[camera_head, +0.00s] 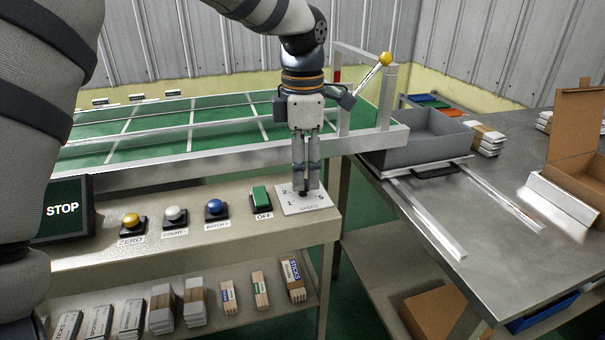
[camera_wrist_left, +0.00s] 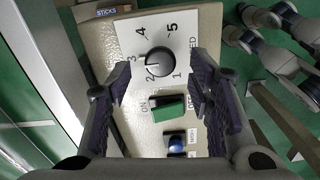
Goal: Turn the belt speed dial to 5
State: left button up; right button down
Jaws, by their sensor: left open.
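The speed dial is a round black knob (camera_wrist_left: 160,61) on a white plate (camera_wrist_left: 185,28) numbered 1 to 5, seen in the left wrist view. A pale mark on the knob appears to face the 2 and 3 side; the exact setting is hard to read. In the head view the plate (camera_head: 316,202) lies at the right end of the control panel, its knob mostly hidden by my fingers. My left gripper (camera_head: 306,190) points down over it. In the left wrist view its open fingers (camera_wrist_left: 160,76) are either side of the knob, with gaps; contact is not visible.
Beside the plate is a green OFF switch (camera_head: 260,197), then blue (camera_head: 214,207), white (camera_head: 175,214) and yellow (camera_head: 131,220) buttons. The conveyor (camera_head: 225,122) with its metal rail stands behind. A metal table (camera_head: 455,210) with a grey bin (camera_head: 420,140) is at right.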

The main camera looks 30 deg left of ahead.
pick_arm(q)
jog(key=shift+f, duration=1.05)
grip_shut()
jog(key=shift+r, duration=0.1)
